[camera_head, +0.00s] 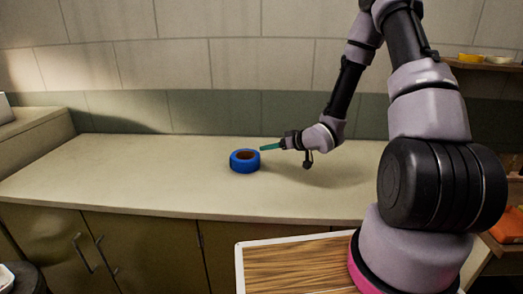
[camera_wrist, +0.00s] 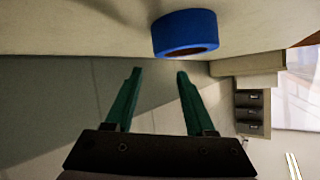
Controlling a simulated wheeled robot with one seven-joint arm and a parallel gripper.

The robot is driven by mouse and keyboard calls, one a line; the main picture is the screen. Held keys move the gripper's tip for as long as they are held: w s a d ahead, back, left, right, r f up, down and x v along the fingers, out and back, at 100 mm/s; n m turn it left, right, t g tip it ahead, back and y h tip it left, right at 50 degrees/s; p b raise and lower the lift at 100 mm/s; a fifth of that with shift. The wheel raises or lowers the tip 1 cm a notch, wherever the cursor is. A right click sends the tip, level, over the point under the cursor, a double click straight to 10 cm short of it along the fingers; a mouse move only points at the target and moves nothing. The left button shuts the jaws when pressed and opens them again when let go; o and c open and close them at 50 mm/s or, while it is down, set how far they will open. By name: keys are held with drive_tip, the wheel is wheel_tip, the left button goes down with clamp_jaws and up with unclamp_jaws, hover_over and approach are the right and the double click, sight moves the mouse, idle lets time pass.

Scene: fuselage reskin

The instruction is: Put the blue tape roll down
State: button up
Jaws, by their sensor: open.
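The blue tape roll (camera_head: 244,166) lies flat on the pale counter (camera_head: 130,165), with its brown core facing up. My gripper (camera_head: 264,147) is just to the right of the roll in the head view, with its green fingers pointing left toward it. In the wrist view the roll (camera_wrist: 186,35) is beyond the tips of the two green fingers, and my gripper (camera_wrist: 159,72) has its fingers apart with nothing between them. The roll looks clear of the fingers.
A tiled wall (camera_head: 190,65) runs behind the counter. Cabinet doors with handles (camera_head: 85,254) are below its front edge. A wood-topped tray or board (camera_head: 285,266) is at the bottom, near my base. Shelves with small yellow items (camera_head: 470,57) are at the right. Much of the counter is clear.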

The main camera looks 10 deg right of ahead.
drive_tip(key=s+d+r+m+h, duration=0.2)
drive_tip(key=s+d+r+h, duration=0.15)
drive_tip(key=d+r, duration=0.5)
drive_tip(key=s+d+r+m+h, duration=0.3)
drive_tip(key=d+r+h, duration=0.25)
drive_tip(key=r, duration=0.65)
drive_tip(key=s+a+r+m, duration=0.1)
drive_tip(key=s+r, duration=0.3)
drive_tip(key=s, duration=0.3)
drive_tip(key=s+a+r+m+g+y, duration=0.1)
drive_tip(key=s+r+m, duration=0.1)
drive_tip(key=s+r, duration=0.2)
drive_tip(key=s+a+r+m+g+y, duration=0.1)
drive_tip(key=s+r, duration=0.4)
drive_tip(key=s, duration=0.6)
drive_tip(key=shift+a+m, duration=0.4)
drive_tip(key=shift+m, duration=0.2)
